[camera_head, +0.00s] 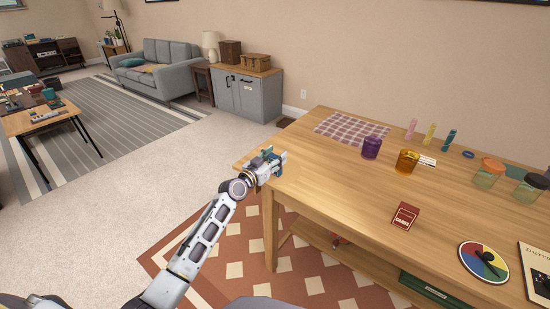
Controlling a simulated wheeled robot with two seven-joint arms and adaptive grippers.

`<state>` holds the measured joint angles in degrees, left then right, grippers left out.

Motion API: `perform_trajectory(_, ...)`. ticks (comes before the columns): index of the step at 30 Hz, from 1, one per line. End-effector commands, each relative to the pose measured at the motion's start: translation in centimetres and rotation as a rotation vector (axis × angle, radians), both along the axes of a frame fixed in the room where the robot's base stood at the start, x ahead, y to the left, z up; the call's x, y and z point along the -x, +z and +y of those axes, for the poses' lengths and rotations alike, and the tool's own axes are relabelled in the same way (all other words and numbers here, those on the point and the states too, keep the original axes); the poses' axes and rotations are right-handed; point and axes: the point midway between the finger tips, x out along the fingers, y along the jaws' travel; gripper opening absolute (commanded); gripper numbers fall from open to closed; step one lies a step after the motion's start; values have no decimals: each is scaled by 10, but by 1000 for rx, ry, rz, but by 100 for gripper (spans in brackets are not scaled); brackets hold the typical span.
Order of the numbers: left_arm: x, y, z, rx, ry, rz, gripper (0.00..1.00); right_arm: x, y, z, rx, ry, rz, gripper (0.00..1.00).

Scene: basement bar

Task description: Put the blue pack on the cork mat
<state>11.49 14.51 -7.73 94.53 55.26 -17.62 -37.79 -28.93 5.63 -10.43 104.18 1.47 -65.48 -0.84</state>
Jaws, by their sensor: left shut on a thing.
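My left gripper (277,158) is at the near left corner of the wooden table (330,180), just above or at its top. It is shut on a small blue-teal thing (267,151), most likely the blue pack, largely hidden by the fingers. I cannot tell whether it touches the table. I cannot make out a cork mat in this view. My right gripper is not in view.
A red card pack (404,216) lies mid-table. Behind it stand a purple glass (371,147) and an amber glass (407,161). A checked cloth (352,129) lies at the back left. A colour wheel (484,261) and lidded jars (488,174) are to the right. Bare wood lies between.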

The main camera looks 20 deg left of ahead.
Motion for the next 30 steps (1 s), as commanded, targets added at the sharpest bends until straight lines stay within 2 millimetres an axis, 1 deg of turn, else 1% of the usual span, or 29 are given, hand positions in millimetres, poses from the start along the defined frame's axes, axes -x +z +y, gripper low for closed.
perform_trajectory(8,0,-1,0,0,0,-1,23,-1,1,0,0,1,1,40)
perform_trajectory(15,0,-2,0,0,0,-1,23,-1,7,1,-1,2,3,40)
perform_trajectory(16,0,-2,0,0,0,0,51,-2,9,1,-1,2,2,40)
perform_trajectory(20,0,-2,0,0,0,0,68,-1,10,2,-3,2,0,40)
perform_trajectory(30,0,-2,0,0,0,0,69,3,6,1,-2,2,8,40)
